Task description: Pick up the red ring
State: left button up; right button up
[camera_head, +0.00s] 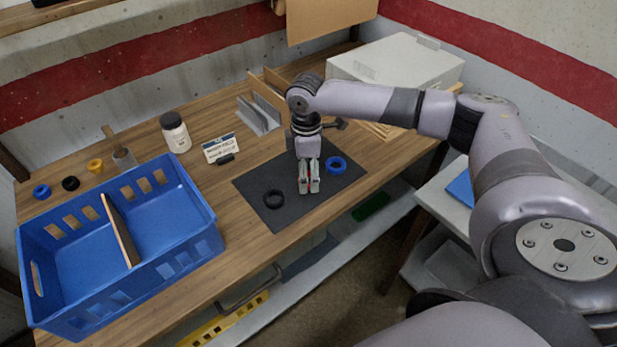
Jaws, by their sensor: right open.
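My right gripper (309,188) points down over the dark mat (260,184), its fingers a small gap apart. A little red shows between and beside the fingertips; it may be the red ring, but the fingers hide most of it. I cannot tell whether the fingers touch it. My left gripper is not in view.
A blue crate (190,247) with a wooden divider (121,231) stands at the left. Behind it are small blue, black and yellow rings (95,166). A white jar (175,133), a label card (220,148) and a grey-white box (395,65) stand farther back.

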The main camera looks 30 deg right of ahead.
jog(key=shift+f, duration=0.6)
jog(key=shift+c, duration=0.4)
jog(key=c, duration=1.1)
jog(key=shift+r, duration=0.1)
jog(key=shift+c, duration=0.2)
